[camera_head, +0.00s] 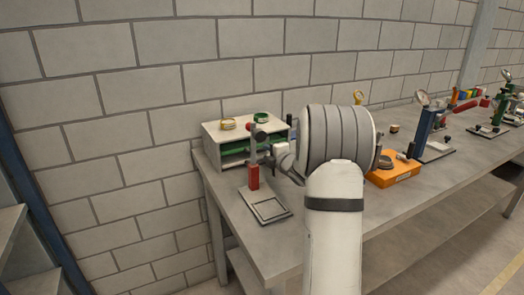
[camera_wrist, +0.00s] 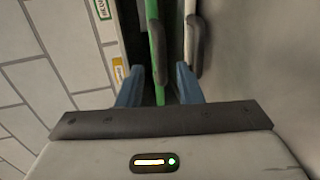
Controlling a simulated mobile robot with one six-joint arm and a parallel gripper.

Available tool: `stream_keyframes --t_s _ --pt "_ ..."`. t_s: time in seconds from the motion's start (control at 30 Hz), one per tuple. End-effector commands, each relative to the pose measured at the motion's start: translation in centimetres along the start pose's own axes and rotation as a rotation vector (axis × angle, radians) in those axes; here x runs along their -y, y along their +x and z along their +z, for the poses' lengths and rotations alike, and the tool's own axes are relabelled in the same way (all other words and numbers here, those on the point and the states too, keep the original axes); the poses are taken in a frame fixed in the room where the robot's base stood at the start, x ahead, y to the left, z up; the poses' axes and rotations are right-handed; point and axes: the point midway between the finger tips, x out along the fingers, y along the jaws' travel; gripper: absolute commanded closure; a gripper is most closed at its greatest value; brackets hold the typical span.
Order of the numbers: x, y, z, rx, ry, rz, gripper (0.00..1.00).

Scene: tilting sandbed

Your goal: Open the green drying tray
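The green drying tray (camera_wrist: 158,50) shows in the wrist view as a narrow green edge with a dark handle, running down between my fingers. My gripper (camera_wrist: 158,85) is open, with one blue finger on each side of the green edge. I cannot tell whether either finger touches it. In the head view, green (camera_head: 234,151) shows inside the small pale cabinet (camera_head: 213,136) on the bench; my arm hides part of its front and my gripper's tips.
A pale front with a dark handle (camera_wrist: 195,48) stands right of the green edge in the wrist view. Yellow and green rings (camera_head: 228,124) lie on the cabinet. A stand with a red block (camera_head: 253,177) is in front. An orange box (camera_head: 394,174) sits right of my arm.

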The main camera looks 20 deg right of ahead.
Motion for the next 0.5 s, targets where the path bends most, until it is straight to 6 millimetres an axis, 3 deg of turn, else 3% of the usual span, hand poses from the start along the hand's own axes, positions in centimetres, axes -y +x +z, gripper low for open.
stream_keyframes --t_s 0.3,0.5 --pt "0.0 4.6 1.0 0.015 0.005 -0.002 0.67" --pt "0.1 6.0 1.2 0.019 0.006 -0.003 0.67"
